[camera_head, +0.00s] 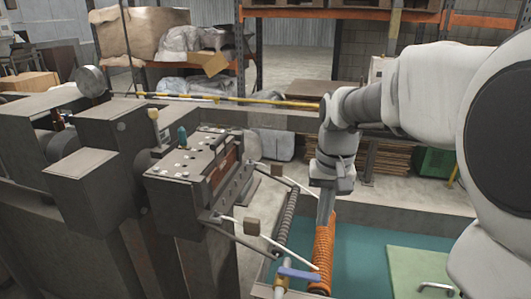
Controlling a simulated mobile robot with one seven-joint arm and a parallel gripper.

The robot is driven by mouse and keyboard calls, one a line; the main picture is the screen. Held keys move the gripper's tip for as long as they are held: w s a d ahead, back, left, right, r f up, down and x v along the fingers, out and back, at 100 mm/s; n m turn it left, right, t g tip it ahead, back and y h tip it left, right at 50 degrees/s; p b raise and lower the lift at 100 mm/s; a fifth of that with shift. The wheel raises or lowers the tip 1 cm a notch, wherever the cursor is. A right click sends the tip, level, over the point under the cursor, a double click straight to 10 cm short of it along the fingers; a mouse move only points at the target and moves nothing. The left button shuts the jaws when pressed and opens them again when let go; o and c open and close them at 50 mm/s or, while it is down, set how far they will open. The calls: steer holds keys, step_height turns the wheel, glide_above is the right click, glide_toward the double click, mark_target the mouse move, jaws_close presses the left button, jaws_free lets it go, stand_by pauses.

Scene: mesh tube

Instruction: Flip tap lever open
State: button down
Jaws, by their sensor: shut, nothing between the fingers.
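The tap lever is a blue bar (299,274) near the bottom centre. It lies roughly level across the top of a pale tap body (281,286), which the picture edge partly cuts off. My gripper (324,222) points down above and behind the lever, slightly to its right, apart from it. Its narrow fingers look shut and empty, and their tips are close to the top of an orange ribbed tube (322,258). I cannot tell whether they touch the tube.
A dark coiled hose (287,222) and thin rods stand left of my gripper. A grey machine (190,178) with knobs fills the left. A green board (420,272) lies on the teal surface (362,258) at right. Shelving with wrapped goods stands behind.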

mark_target(299, 276)
steer(key=w+f+m+g+p, duration=0.1)
steer(key=w+f+g+p, duration=0.2)
steer(key=w+f, duration=0.4)
steer(key=shift+w+d+y+p, duration=0.3)
steer(key=shift+w+d+p, duration=0.15)
steer(key=shift+w, duration=0.45)
steer(key=s+a+f+p, duration=0.2)
steer(key=s+f, duration=0.4)
steer(key=f, duration=0.3)
steer(key=shift+f, duration=0.35)
